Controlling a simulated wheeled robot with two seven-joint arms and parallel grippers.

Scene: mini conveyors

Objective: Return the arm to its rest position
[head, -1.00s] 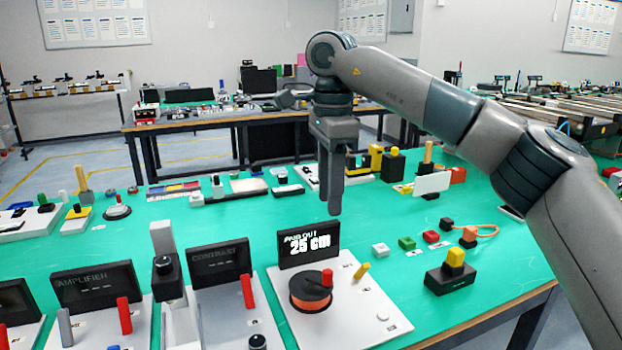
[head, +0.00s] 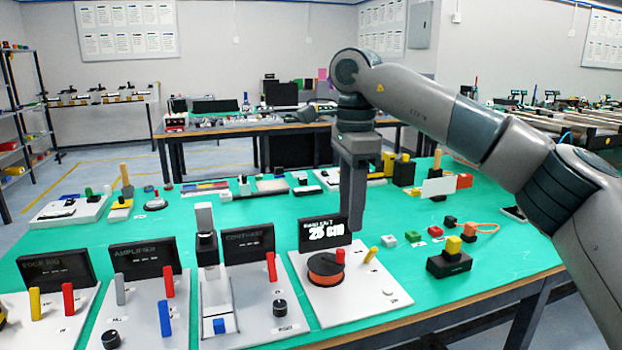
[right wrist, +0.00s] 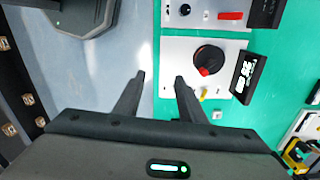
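My right arm reaches in from the right in the head view, with its gripper (head: 352,220) pointing down. In the right wrist view the gripper's two fingers (right wrist: 159,80) stand apart with nothing between them, so it is open and empty. The display stands on a white panel with an orange-sided dial (head: 325,268) and red handle; the dial also shows in the right wrist view (right wrist: 208,58), beyond the right finger. My left arm and gripper are not in view.
Other panels with displays, such as "AMPLIFIER" (head: 146,258) and "CONTRAST" (head: 249,243), stand left on the green table (head: 400,270). A black box with a yellow button (head: 450,257) is to the right. In the right wrist view, floor (right wrist: 110,65) lies left of the table edge.

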